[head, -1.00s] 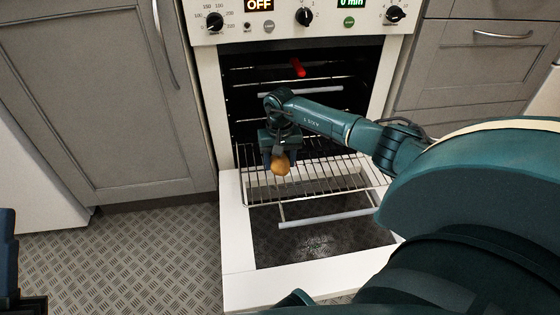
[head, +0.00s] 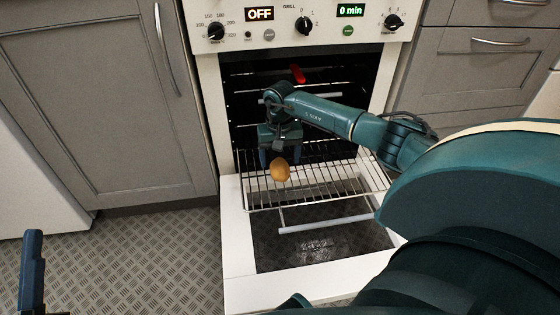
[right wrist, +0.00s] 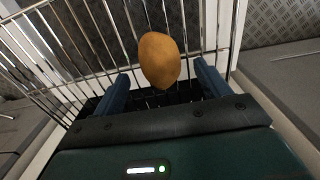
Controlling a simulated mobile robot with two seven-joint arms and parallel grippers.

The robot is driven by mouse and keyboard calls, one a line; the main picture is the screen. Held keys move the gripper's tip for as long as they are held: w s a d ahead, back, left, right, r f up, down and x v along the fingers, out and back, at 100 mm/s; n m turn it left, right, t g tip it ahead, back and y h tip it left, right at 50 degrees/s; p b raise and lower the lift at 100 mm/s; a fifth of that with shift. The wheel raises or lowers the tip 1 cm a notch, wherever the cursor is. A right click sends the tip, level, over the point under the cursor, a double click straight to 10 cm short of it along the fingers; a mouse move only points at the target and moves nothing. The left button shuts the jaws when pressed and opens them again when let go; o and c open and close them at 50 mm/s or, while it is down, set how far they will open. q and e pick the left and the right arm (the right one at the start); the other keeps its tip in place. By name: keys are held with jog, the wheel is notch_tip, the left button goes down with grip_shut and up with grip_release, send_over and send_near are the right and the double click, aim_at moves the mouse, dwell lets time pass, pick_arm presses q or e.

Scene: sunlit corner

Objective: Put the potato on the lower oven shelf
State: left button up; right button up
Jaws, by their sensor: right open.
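The brown potato (head: 280,170) lies on the pulled-out wire lower shelf (head: 335,180), above the open oven door. My right gripper (head: 280,152) is open just above and behind the potato. In the right wrist view the potato (right wrist: 160,60) lies on or just over the rack bars, beyond and between the two spread fingers (right wrist: 163,82), with gaps on both sides. My left gripper (head: 32,270) shows only partly at the lower left edge; its opening cannot be made out.
The oven (head: 212,100) stands open, its door (head: 240,285) lowered in front. A red object (head: 297,74) is inside, higher up. Grey cabinets (head: 100,110) flank the oven. The floor (head: 150,255) at left is clear.

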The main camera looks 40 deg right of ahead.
aim_at(280, 163)
notch_tip(280, 163, up, 7)
jog(key=shift+r+p, duration=0.1)
jog(key=shift+p, duration=1.15)
pick_arm(q)
jog(key=shift+s+d+f+n+g+y, duration=0.15)
jog(key=shift+f+n+g+y, duration=0.1)
jog(key=shift+f+n+y, duration=0.45)
jog(key=shift+s+f+n+g+y, duration=0.15)
jog(key=shift+f+n+g+y, duration=0.15)
jog(key=shift+f+n+y, duration=0.35)
jog(key=shift+s+d+f+n+g+y, duration=0.15)
jog(key=shift+f+n+g+y, duration=0.2)
jog(key=shift+f, duration=0.5)
pick_arm(e)
jog(key=shift+r, duration=0.6)
